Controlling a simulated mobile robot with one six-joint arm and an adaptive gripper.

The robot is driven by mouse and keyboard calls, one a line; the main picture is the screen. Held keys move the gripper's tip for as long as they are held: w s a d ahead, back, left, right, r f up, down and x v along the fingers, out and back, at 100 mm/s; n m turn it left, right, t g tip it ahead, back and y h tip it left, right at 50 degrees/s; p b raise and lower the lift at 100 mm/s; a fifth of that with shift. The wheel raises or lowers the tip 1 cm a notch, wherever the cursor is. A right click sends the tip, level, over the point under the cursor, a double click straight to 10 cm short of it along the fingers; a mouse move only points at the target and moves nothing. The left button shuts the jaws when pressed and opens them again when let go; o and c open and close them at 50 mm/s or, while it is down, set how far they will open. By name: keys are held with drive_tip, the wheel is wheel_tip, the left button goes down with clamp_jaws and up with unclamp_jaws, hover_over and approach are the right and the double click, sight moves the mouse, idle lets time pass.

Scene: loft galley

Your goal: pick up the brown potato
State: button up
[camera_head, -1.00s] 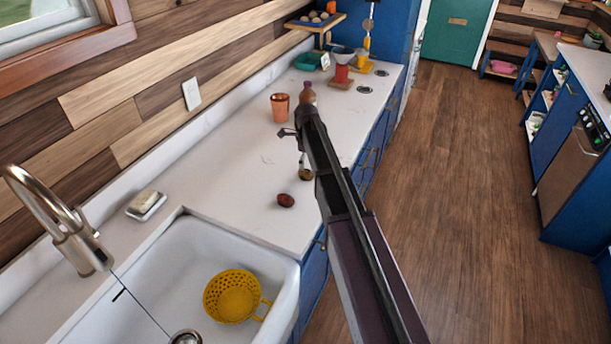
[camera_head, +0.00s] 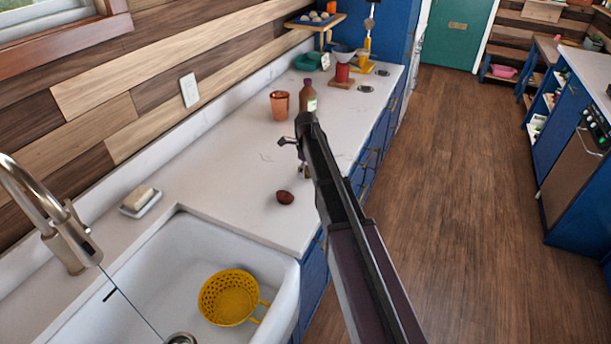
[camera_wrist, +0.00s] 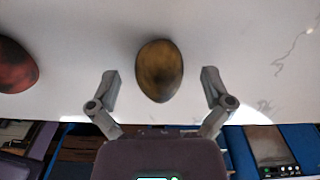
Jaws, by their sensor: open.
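The brown potato (camera_wrist: 159,70) lies on the white counter (camera_wrist: 240,45) in the wrist view. My gripper (camera_wrist: 161,90) is open, with one finger on each side of the potato's near end and visible gaps between. Most of the potato is beyond the fingertips. In the head view my arm reaches over the counter and hides most or all of the brown potato. A dark red potato-like item (camera_head: 285,197) lies left of my arm there; it also shows at the left edge of the wrist view (camera_wrist: 15,65).
A terracotta cup (camera_head: 280,105) and a brown bottle (camera_head: 308,98) stand behind my gripper. A white sink (camera_head: 165,285) with a yellow colander (camera_head: 229,297) is in front. The counter's right edge is close to my arm. Counter left of the red item is clear.

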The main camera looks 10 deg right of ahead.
idle(0.6)
drive_tip(key=c, duration=1.2)
